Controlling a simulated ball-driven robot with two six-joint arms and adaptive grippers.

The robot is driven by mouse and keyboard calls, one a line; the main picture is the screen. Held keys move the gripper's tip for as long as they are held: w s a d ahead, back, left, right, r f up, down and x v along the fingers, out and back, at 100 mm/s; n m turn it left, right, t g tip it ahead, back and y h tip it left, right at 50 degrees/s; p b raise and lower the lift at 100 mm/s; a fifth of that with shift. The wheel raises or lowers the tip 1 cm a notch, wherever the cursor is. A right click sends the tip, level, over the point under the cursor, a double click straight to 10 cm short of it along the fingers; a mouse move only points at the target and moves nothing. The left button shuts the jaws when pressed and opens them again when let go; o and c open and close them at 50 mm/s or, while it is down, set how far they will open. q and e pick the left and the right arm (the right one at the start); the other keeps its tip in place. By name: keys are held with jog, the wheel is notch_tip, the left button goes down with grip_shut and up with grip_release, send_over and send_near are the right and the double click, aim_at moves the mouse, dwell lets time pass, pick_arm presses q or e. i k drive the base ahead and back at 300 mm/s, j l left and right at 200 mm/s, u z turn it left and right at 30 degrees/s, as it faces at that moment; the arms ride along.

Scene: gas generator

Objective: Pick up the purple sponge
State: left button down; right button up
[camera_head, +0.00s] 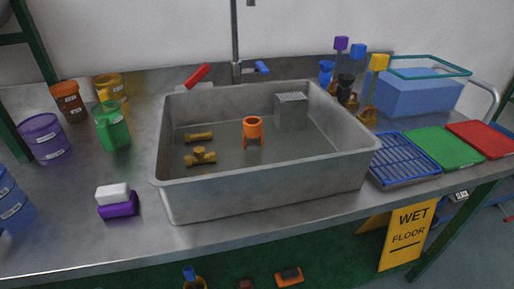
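The purple sponge (119,208) lies on the metal counter, left of the sink's front left corner. A white block (113,194) sits on or against the back of its top; I cannot tell whether it is a separate piece. The sponge's purple front face shows clearly, and nothing of mine touches it. Neither of my grippers shows in the head view.
A grey sink (270,190) fills the middle, with an orange part (253,128) inside. A green mug (113,125), a purple container (44,138) and blue containers (12,200) stand on the left. Counter around the sponge is clear. A blue rack (404,158) lies right.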

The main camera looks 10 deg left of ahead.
aim_at(117, 200)
jog(key=i+j+u, duration=0.1)
jog(key=u, duration=1.25)
jog(key=z, duration=0.95)
jog(key=k, duration=0.45)
